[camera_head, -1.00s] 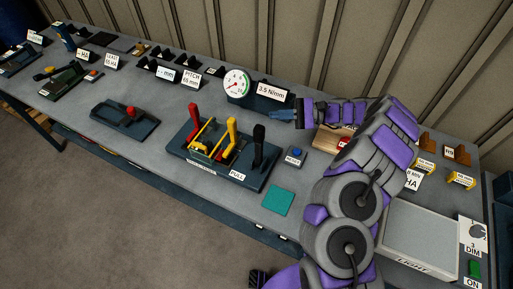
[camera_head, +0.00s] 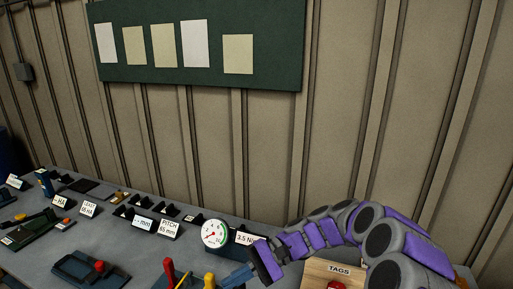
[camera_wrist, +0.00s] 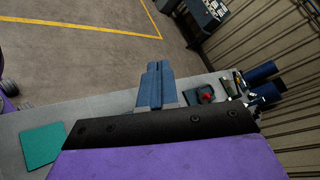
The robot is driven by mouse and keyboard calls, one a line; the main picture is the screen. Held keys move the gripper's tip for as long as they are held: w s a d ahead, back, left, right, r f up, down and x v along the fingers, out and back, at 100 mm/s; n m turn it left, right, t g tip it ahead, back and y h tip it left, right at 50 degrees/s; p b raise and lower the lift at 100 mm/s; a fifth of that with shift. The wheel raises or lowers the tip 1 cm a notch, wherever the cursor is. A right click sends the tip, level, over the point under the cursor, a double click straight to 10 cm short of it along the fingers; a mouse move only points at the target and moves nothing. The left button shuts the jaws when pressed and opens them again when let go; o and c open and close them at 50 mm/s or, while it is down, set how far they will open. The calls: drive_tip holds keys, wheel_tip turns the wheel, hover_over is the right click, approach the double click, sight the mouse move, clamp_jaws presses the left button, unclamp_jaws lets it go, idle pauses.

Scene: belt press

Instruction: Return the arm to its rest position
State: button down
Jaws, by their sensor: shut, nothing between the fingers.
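My gripper (camera_head: 238,277) shows at the bottom middle of the head view. Its blue fingers point left, just in front of the gauge and the 3.5 N/mm sign. In the wrist view my gripper (camera_wrist: 155,84) has its two blue fingers side by side and closed, with nothing held. My purple and grey arm reaches in from the lower right of the head view and is bent over the bench (camera_head: 120,245).
A round dial gauge (camera_head: 215,233) stands close behind my fingers. A wooden TAGS box (camera_head: 312,272) lies beside my arm. Red lever knobs (camera_head: 169,268) rise at the bottom edge. A green pad (camera_wrist: 42,145) lies on the bench. A board with papers (camera_head: 270,60) hangs on the wall.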

drive_tip(key=s+r+n+h, duration=0.2)
drive_tip(key=s+h, duration=0.1)
drive_tip(key=s, duration=0.5)
drive_tip(key=s+d+f+t+h, duration=0.2)
drive_tip(key=s+d+h, duration=0.3)
drive_tip(key=s+d, duration=0.4)
drive_tip(key=s+d+f+t+h, duration=0.2)
drive_tip(key=s+d+h, duration=0.3)
drive_tip(key=s+d, duration=0.5)
drive_tip(key=shift+s+d+n+t+h, duration=0.2)
drive_tip(key=shift+n+t+h, duration=0.15)
drive_tip(key=shift+t, duration=0.25)
drive_tip(key=shift+f, duration=0.2)
idle(0.3)
